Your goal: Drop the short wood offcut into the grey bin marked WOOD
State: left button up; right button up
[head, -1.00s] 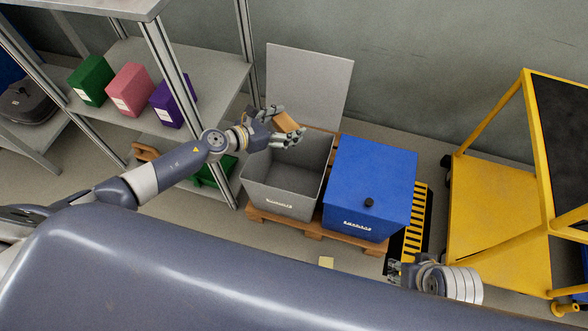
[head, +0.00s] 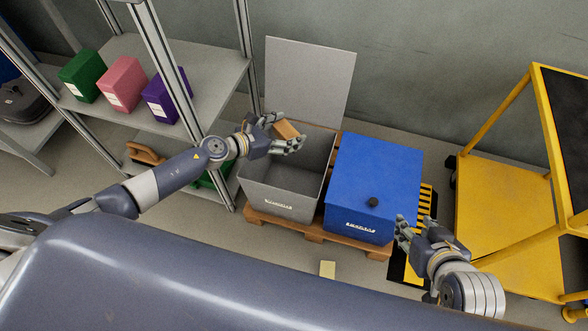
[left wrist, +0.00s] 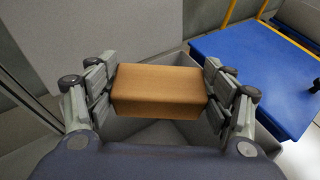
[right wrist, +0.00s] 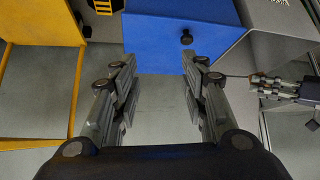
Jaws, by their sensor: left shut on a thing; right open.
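The short wood offcut (head: 286,131) is a light brown block held between the fingers of my left gripper (head: 280,133). In the left wrist view the offcut (left wrist: 160,91) is gripped at both ends. It is above the grey bin (head: 278,204), near the bin's back edge. The bin's lid (head: 309,78) stands open behind it, and the inside that shows looks empty. Lettering on the bin's front is too small to read. My right gripper (head: 408,229) is open and empty, in front of the blue bin's right side.
The closed blue bin (head: 372,180) with a black knob stands right of the grey bin on a wooden pallet (head: 316,232). A yellow trolley (head: 500,205) stands at the right. A shelf with green, pink and purple boxes (head: 122,84) is at the left. A small pale piece (head: 327,269) lies on the floor.

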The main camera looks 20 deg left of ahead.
pick_arm(q)
jog(key=shift+f+b, duration=0.3)
jog(key=shift+f, duration=0.1)
pick_arm(e)
jog(key=shift+w+a+r+t+y, duration=0.2)
jog(key=shift+w+a+r+t, duration=0.1)
jog(key=shift+w+r+t, duration=0.45)
jog(key=shift+w+a+r+t+y, duration=0.25)
jog(key=shift+w+r+t, duration=0.25)
jog(key=shift+w, duration=0.4)
pick_arm(q)
jog(key=o, duration=1.2)
jog(key=shift+c, duration=0.2)
jog(key=shift+s+a, duration=0.1)
jog(key=v, duration=1.1)
jog(key=shift+s+a+r, duration=0.15)
jog(key=shift+s+a, duration=0.1)
jog(key=shift+s, duration=0.05)
